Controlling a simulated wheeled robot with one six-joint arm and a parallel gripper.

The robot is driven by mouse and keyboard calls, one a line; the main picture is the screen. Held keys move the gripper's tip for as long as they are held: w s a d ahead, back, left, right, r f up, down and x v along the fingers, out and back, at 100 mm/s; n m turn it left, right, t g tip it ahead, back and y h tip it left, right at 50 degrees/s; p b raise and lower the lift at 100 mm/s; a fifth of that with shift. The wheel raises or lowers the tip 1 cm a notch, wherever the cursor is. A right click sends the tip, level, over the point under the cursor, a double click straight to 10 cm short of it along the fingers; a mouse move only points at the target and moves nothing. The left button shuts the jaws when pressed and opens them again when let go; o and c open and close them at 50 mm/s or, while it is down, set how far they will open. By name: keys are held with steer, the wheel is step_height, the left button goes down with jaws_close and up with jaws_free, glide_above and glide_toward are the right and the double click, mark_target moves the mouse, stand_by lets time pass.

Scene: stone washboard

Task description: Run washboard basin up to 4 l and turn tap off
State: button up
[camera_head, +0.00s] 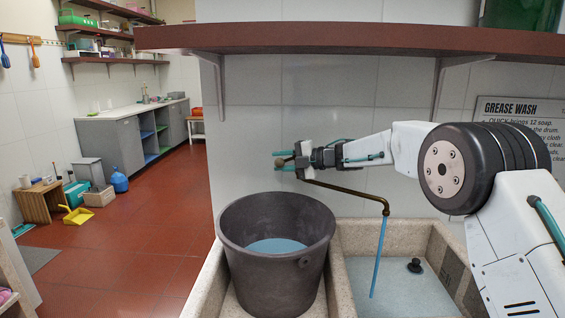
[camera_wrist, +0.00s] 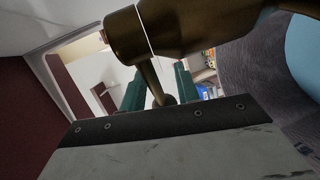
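The brass tap (camera_head: 345,190) reaches out from the wall, and blue water (camera_head: 378,258) runs from its spout into the washboard basin (camera_head: 352,240) at right. Pale bluish water (camera_head: 395,290) appears to cover that basin's floor; I cannot read its level. The fingers look apart, with a gap beside the lever; light contact cannot be ruled out.
A dark grey bucket (camera_head: 235,255) holding blue water stands in the left basin. A black plug (camera_head: 415,265) shows in the right basin. A brown shelf (camera_head: 350,38) hangs above my arm. Red floor (camera_head: 130,250) lies open at left.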

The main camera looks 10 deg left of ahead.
steer(key=d, duration=0.2)
steer(key=d+r, duration=0.1)
steer(key=d, duration=0.4)
steer(key=shift+s+d+r, duration=0.2)
steer(key=shift+s+d, duration=0.05)
steer(key=shift+s, duration=0.15)
stand_by(6.9)
